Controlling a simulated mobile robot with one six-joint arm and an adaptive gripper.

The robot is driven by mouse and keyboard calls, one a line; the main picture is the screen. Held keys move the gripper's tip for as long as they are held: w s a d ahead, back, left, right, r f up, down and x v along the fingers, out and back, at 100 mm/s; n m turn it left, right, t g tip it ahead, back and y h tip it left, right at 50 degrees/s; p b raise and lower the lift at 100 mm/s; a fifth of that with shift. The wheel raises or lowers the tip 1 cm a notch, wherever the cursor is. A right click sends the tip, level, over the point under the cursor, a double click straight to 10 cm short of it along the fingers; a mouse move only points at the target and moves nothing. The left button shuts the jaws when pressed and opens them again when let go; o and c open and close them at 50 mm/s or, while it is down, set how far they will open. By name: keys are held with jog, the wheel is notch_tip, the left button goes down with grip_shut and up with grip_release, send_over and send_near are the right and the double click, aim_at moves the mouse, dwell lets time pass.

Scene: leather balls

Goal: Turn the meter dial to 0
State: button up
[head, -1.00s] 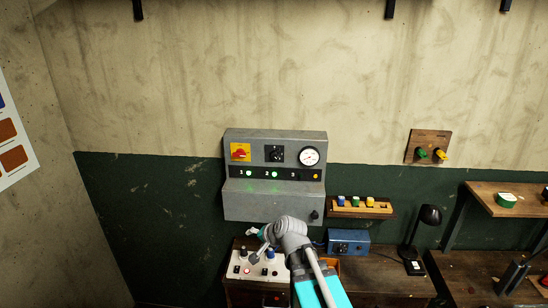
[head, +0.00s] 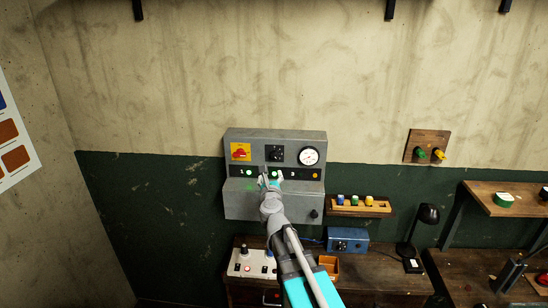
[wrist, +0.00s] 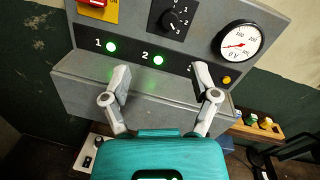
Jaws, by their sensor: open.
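A grey control panel (head: 273,205) hangs on the wall. A black rotary dial (head: 275,153) sits at its upper middle, between a red switch on a yellow plate and a round gauge. In the wrist view the dial (wrist: 170,20) is at the top, cut by the frame edge, with 1, 2 and 3 beside it. Its exact setting is unclear. The white gauge (wrist: 238,42) is labelled V and has a red needle. My gripper (head: 272,177) is open and empty in front of the panel, below the dial. Its fingers (wrist: 161,72) are apart, with nothing between them.
The red switch (head: 240,152) is left of the dial. Green lamps (wrist: 158,60) glow on the strip below it. A shelf of coloured pieces (head: 360,205) is at the right, with a blue box (head: 347,240) and a white button box (head: 252,264) below.

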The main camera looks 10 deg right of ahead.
aim_at(274, 156)
jog(key=shift+d+f+m+h, duration=0.1)
jog(key=shift+d+m+h, duration=0.35)
jog(key=shift+m, duration=0.55)
jog(key=shift+w, duration=0.2)
jog(key=w+d, duration=0.1)
jog(key=w, duration=0.3)
jog(key=w+d, duration=0.1)
jog(key=w, duration=0.8)
jog(key=shift+w+d, duration=0.1)
jog(key=shift+d, duration=0.3)
grip_shut()
